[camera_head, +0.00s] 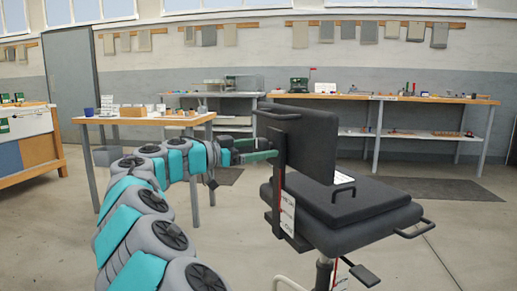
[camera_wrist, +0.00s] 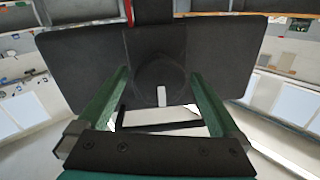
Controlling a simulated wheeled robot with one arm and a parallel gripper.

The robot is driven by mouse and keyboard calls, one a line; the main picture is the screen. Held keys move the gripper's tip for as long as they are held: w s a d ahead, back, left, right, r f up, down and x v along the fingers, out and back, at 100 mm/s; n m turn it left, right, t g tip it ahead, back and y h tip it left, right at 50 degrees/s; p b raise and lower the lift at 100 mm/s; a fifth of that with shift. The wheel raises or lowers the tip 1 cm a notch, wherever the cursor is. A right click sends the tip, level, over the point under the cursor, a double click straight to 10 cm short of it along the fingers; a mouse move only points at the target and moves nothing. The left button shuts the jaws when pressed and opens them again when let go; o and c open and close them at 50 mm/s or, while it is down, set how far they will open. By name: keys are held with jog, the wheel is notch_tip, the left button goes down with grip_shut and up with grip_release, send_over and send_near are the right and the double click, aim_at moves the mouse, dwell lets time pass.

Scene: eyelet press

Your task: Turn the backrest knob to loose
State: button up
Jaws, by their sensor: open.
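The black chair has an upright backrest (camera_head: 312,143) above a padded seat (camera_head: 350,205). My gripper (camera_head: 262,149) is at the back side of the backrest, its green fingers pointing at it. In the wrist view, my open gripper (camera_wrist: 160,78) has one finger on each side of a dark round knob (camera_wrist: 152,78) with a white mark (camera_wrist: 161,96). The knob is low contrast, and I cannot tell whether the fingers touch it. In the head view the knob is hidden.
White labels with a red line (camera_head: 287,213) run down the backrest post. A wooden table (camera_head: 140,119) stands behind my arm at left. A long workbench (camera_head: 400,98) lines the back wall.

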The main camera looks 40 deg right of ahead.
jog(key=shift+c, duration=0.2)
jog(key=c, duration=1.3)
